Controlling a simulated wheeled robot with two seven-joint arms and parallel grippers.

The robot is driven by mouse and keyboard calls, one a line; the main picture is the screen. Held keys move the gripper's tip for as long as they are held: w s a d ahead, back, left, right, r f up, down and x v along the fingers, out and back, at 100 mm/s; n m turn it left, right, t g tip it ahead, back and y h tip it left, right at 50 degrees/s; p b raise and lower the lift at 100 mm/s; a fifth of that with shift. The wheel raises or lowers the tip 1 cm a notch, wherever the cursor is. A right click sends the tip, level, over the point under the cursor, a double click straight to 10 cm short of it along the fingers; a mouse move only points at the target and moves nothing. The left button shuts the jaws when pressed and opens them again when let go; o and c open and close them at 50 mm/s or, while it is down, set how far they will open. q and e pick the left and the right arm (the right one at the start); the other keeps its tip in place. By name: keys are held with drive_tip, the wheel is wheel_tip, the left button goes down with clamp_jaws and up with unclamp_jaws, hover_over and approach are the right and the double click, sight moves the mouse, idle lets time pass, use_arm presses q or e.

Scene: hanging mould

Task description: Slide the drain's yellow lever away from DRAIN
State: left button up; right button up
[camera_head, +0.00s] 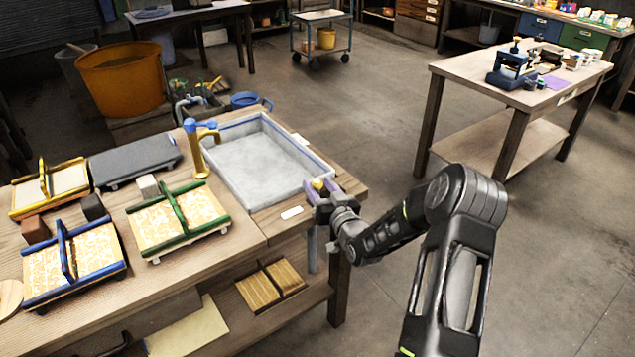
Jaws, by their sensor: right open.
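The yellow lever (317,184) is a small yellow knob at the near right corner of the grey sink basin (255,165) with a blue rim line. My right gripper (318,189) is at that corner, its purple-padded jaws open, with the lever between or just beside them; contact cannot be told. The DRAIN marking cannot be read; a small white label (292,212) lies on the wood nearby. A grey drain pipe (312,250) hangs below the corner. My left gripper is not in view.
A brass tap with a blue handle (201,150) stands at the basin's left. Several framed moulds, including a green one (178,218) and a blue one (70,262), lie on the bench left. Floor to the right is open up to another table (520,90).

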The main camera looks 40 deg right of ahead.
drive_tip(key=shift+x, duration=0.75)
clamp_jaws()
idle(0.9)
